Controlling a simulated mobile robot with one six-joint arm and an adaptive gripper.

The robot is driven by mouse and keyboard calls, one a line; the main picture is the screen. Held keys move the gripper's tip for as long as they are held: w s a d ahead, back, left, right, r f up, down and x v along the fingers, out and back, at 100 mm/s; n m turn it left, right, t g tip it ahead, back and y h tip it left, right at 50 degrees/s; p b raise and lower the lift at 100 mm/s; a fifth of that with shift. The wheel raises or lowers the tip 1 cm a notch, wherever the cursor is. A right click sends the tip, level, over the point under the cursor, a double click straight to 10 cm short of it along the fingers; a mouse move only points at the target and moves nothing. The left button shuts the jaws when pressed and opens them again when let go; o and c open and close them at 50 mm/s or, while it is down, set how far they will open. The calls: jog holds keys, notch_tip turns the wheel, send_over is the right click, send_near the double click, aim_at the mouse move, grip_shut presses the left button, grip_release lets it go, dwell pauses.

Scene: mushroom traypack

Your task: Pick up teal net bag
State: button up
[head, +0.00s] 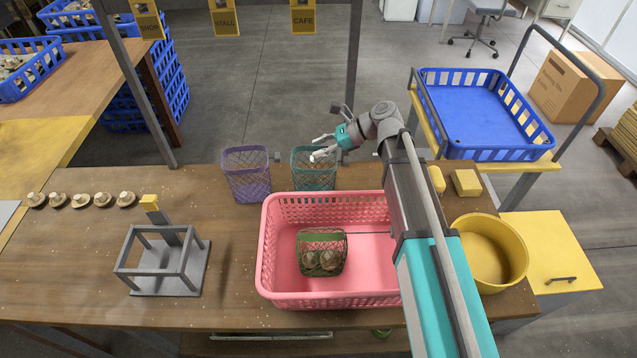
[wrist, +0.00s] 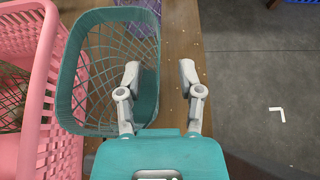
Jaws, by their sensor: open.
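The teal net bag (head: 314,178) stands upright at the table's back edge, behind the pink crate (head: 330,300). Its open mouth and netting also show in the wrist view, at the left (wrist: 70,75). My gripper (head: 320,148) is open and empty at the bag's top. In the wrist view, the left finger overlaps the bag's mouth and the right finger is outside its right rim, so that rim lies between the fingers. Whether either finger touches the bag cannot be told. A finger hides part of the rim.
A purple net bag (head: 247,178) stands left of the teal one. The pink crate holds a green net bag of mushrooms (head: 321,254). Yellow sponges (head: 466,183) and a yellow bucket (head: 488,250) are at the right. Beyond the back edge is open floor.

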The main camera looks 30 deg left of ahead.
jog(key=shift+c, duration=0.3)
grip_shut()
jog(key=shift+r, duration=0.15)
notch_tip(320, 180, up, 10)
jog(key=p, duration=1)
dwell(0.7)
